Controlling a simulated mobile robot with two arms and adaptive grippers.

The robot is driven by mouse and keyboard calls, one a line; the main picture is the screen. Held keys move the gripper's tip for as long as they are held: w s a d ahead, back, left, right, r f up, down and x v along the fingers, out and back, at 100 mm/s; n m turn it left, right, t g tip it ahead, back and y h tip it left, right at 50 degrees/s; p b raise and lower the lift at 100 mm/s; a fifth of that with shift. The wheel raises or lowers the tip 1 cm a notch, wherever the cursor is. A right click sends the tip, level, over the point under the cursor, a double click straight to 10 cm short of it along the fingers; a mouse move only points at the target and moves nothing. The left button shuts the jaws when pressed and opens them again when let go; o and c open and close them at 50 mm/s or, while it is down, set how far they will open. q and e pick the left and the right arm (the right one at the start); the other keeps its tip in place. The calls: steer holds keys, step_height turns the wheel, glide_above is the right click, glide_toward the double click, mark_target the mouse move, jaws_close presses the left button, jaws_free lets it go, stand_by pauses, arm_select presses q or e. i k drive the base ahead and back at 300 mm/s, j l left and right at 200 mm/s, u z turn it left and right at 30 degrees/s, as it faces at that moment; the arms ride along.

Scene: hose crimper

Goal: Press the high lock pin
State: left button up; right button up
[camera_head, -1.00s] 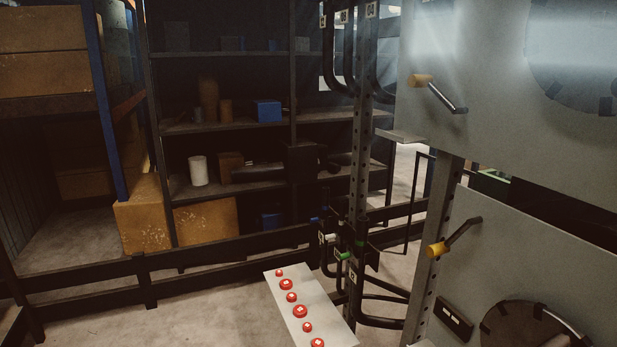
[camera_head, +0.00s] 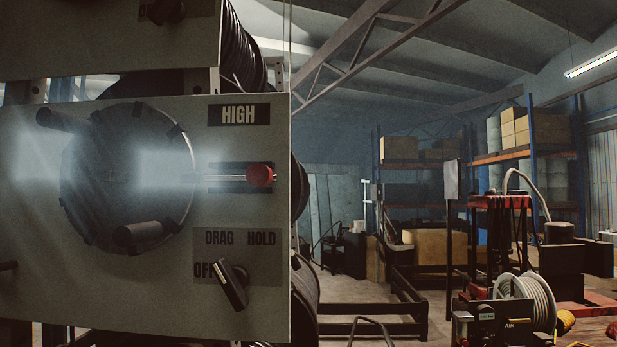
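The grey panel (camera_head: 110,285) fills the left half of the head view. A black label reading HIGH (camera_head: 239,115) is at its upper right. Below the label, a red-knobbed lock pin (camera_head: 260,175) sits at the right end of a short horizontal slot with a metal rod. A round dark dial (camera_head: 128,178) with black handles is to the left of the pin. Below the pin is a black selector knob (camera_head: 233,284) on a plate marked DRAG, HOLD and OFF. Neither of my grippers is in view.
Dark hose reels (camera_head: 306,300) show behind the panel's right edge. To the right stand a red-topped frame (camera_head: 499,202), a machine with a coiled pale hose (camera_head: 527,298), and shelves with boxes (camera_head: 548,130). Some floor between them looks open.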

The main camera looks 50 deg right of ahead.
mark_target(257, 175)
steer(key=z, duration=1.25)
